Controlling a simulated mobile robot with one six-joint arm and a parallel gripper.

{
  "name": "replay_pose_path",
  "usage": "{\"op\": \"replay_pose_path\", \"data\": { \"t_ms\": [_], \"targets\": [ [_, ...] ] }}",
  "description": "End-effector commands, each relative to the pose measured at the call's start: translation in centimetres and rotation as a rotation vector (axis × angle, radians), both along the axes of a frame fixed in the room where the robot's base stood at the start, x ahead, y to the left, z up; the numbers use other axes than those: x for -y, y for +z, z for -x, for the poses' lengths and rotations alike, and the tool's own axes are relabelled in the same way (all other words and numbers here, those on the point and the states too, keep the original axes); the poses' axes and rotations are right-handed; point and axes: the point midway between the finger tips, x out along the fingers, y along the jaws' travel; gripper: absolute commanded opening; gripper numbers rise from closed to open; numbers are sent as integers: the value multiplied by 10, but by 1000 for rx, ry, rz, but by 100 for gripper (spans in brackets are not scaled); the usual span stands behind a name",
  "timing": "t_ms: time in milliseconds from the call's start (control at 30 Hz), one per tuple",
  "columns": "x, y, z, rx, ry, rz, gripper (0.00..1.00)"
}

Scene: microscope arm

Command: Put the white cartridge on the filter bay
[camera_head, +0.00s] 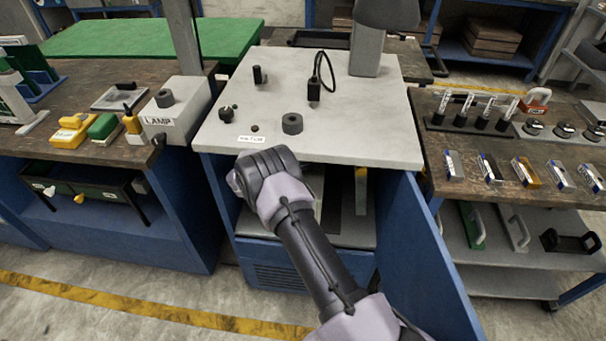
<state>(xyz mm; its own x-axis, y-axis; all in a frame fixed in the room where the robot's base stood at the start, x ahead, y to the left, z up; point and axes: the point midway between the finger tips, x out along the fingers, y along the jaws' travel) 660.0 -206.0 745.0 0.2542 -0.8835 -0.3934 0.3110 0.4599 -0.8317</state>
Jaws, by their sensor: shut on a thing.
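My arm reaches up from the bottom to the front of the open blue cabinet under the grey worktop (350,140). My wrist covers the cabinet's left part, and my gripper's fingers do not show. I cannot make out a white cartridge in or near the gripper. Inside the cabinet, pale and dark upright panels (333,195) and a slim part with a yellow top (361,190) stand right of my wrist. I cannot tell which part is the filter bay.
The cabinet's blue door (425,255) stands open at the right. Several small labelled blocks (490,167) lie on the right bench, with handled items on the shelf below. A lamp box (178,115) stands left of the worktop. The floor in front is clear.

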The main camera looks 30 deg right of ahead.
Motion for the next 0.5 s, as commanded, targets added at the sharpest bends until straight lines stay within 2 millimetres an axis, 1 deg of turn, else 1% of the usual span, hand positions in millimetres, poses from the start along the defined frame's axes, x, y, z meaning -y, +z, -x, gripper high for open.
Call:
{"op": "replay_pose_path", "data": {
  "t_ms": [200, 300, 400, 500],
  "targets": [
    [0, -19, -1, 3, 0, 1, 0],
    [0, -32, 0, 2, 1, 1, 0],
    [0, -35, -1, 2, 1, 1, 0],
    [0, -34, -1, 3, 0, 1, 0]
  ]
}}
